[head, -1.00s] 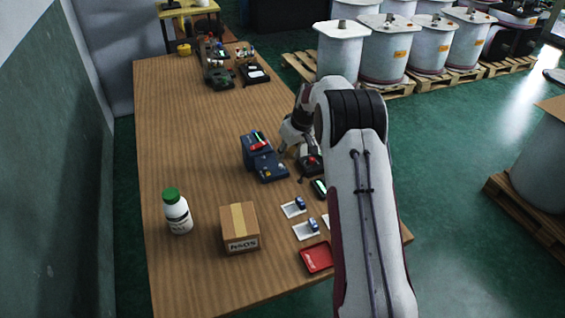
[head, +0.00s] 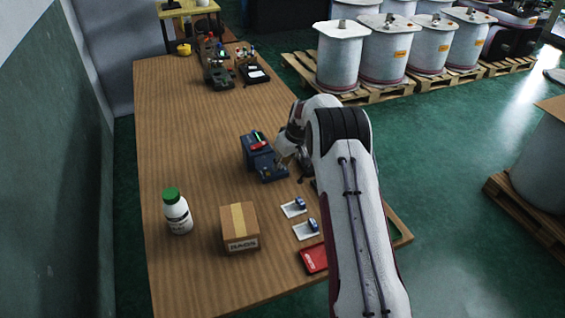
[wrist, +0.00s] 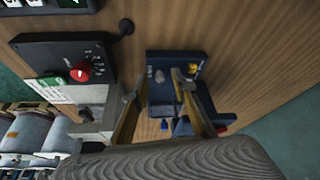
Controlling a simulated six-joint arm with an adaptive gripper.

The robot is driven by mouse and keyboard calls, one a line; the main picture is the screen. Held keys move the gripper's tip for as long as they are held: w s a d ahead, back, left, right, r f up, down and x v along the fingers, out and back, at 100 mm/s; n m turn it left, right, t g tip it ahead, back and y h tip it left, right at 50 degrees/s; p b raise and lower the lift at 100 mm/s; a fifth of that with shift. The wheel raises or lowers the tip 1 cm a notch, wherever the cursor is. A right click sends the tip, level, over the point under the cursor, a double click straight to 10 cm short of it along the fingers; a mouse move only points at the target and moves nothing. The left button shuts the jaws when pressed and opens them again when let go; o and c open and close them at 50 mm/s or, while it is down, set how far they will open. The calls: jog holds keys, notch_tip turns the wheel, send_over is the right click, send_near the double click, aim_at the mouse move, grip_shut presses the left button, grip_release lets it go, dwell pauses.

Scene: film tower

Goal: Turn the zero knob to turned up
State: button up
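A dark blue device (head: 262,162) stands on the table in the head view. In the wrist view the blue device (wrist: 180,60) shows a grey knob (wrist: 159,76) and a yellow knob (wrist: 193,68) on its face. I cannot read which knob is the zero knob. My gripper (wrist: 153,84) is open, its two fingers apart near the device face, with the grey knob appearing between the tips. I cannot tell whether either finger touches it. In the head view my gripper (head: 280,168) is at the device's right front edge.
A black box with a red knob (wrist: 80,71) lies beside the blue device in the wrist view. A cardboard box (head: 240,228), a white bottle with green cap (head: 177,213) and a red tray (head: 313,260) stand nearer.

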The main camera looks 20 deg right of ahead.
grip_shut()
jog(key=shift+a+m+h, duration=0.15)
jog(key=shift+m+h, duration=0.15)
jog(key=shift+m, duration=0.5)
jog(key=shift+a+m+h, duration=0.15)
jog(key=shift+m+h, duration=0.65)
jog(key=shift+m, duration=1.2)
jog(key=shift+a+m+g+h, duration=0.1)
jog(key=shift+m+g+h, duration=0.2)
jog(key=shift+m, duration=0.75)
jog(key=shift+a+m+g+h, duration=0.1)
jog(key=shift+m+h, duration=0.3)
jog(key=shift+m, duration=0.65)
jog(key=shift+f+m, duration=0.1)
jog(key=shift+m, duration=0.3)
